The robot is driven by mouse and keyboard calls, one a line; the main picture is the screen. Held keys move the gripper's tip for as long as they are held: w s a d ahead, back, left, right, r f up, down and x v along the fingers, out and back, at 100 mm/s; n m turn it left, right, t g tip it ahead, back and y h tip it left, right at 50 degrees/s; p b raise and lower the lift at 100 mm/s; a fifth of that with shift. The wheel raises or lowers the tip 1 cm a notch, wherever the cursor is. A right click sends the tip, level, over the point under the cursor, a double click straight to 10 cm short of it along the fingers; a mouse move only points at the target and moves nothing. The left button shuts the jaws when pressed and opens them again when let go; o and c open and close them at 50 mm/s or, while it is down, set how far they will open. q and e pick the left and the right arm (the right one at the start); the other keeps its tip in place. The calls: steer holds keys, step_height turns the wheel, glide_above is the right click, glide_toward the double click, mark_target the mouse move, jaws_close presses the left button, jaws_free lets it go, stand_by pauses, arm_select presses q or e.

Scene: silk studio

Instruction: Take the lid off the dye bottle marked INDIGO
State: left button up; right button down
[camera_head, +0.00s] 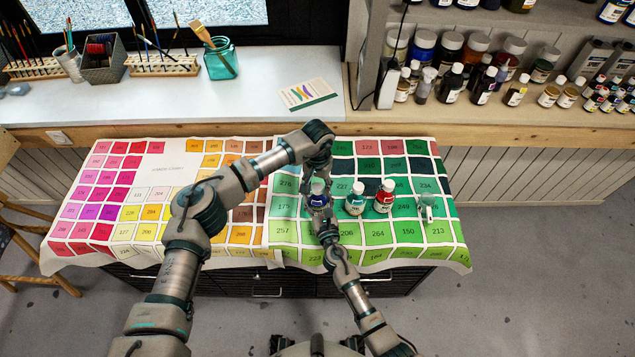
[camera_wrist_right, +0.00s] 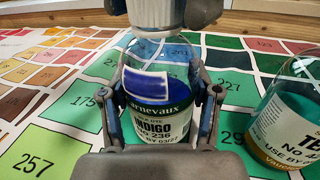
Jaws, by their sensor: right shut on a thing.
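My left gripper (camera_head: 318,178) is directly above the bottle, pointing down. Its parts show at the top of the right wrist view (camera_wrist_right: 165,12), around the bottle's top.
A white-capped bottle (camera_head: 355,200) and a red-labelled bottle (camera_head: 384,197) stand just right of the INDIGO bottle. A small white item (camera_head: 427,207) is farther right. The cloth (camera_head: 160,172) is clear on the left. Shelves of bottles (camera_head: 450,50) stand behind.

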arm_select(q)
jaws_close()
